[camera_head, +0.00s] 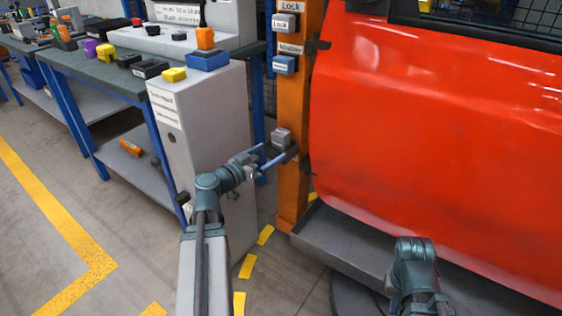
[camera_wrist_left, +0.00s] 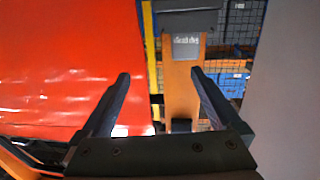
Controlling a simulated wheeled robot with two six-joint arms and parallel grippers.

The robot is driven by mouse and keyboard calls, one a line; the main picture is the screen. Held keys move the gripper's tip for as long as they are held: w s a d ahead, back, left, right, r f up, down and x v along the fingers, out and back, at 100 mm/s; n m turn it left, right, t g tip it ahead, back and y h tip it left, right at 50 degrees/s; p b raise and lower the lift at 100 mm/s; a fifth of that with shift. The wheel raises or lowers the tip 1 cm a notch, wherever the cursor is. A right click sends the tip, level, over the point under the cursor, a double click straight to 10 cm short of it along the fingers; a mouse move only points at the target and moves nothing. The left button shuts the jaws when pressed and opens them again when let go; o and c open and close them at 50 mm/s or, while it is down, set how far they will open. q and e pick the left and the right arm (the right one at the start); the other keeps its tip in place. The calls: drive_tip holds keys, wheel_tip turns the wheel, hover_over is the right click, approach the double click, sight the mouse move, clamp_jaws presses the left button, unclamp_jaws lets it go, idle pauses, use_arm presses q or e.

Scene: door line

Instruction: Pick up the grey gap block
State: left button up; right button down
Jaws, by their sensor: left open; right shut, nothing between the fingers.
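A small grey block (camera_head: 282,136), which I take to be the grey gap block, sits low on the orange post, at a dark holder. My left gripper (camera_head: 279,151) is open, and its two fingers reach toward the post just below and in front of the block. Whether they touch it I cannot tell. In the left wrist view my left gripper (camera_wrist_left: 160,74) has its fingers apart, with nothing gripped between them.
The orange post (camera_head: 293,105) carries labelled grey and blue boxes higher up. The red door (camera_head: 430,130) stands to its right above a grey ledge (camera_head: 345,237). A grey cabinet (camera_head: 215,120) and a workbench (camera_head: 85,68) with coloured blocks stand left. The floor at left is clear.

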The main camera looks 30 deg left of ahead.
sight(277, 137)
use_arm(q)
drive_tip(key=s+a+f+n+t+y+b, duration=0.1)
drive_tip(key=a+y+b, duration=0.1)
drive_tip(key=a, duration=0.2)
drive_tip(key=w, duration=0.8)
drive_tip(key=shift+w+d+f, duration=0.1)
drive_tip(key=shift+d+f, duration=0.05)
drive_tip(key=shift+d, duration=0.1)
use_arm(e)
wheel_tip(277, 137, down, 3)
drive_tip(key=shift+r, duration=0.1)
use_arm(q)
drive_tip(key=shift+w+d+p, duration=0.1)
drive_tip(key=shift+w+p, duration=0.05)
drive_tip(key=shift+p, duration=0.15)
drive_tip(key=shift+h, duration=0.3)
drive_tip(key=w, duration=0.5)
drive_tip(key=shift+d+r+p, duration=0.3)
drive_tip(key=shift+d, duration=0.05)
clamp_jaws()
use_arm(e)
drive_tip(key=shift+r, duration=0.3)
